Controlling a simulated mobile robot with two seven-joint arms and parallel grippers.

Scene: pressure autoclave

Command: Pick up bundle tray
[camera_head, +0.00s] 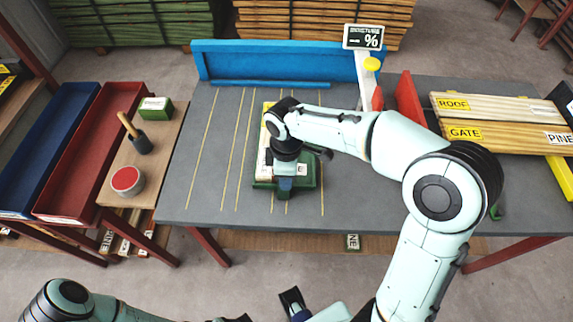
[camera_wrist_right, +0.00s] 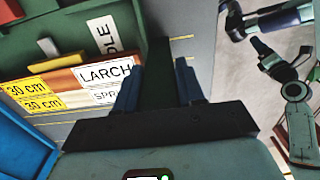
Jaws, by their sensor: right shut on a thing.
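The green bundle tray (camera_head: 310,183) stands on the grey table and holds light wooden pieces with labels. In the right wrist view the tray (camera_wrist_right: 158,82) shows near the wood pieces labelled LARCH (camera_wrist_right: 105,75) and 30 cm. My right gripper (camera_head: 284,186) points down at the tray's near side. Its two blue fingers (camera_wrist_right: 158,75) are on either side of a green part of the tray, shut on it. My arm hides part of the tray in the head view. Part of my left gripper (camera_head: 293,303) shows at the bottom edge; its jaw opening is unclear.
A red divider (camera_head: 408,100) and labelled boards (camera_head: 480,108) are at the right. The table's left part is clear.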

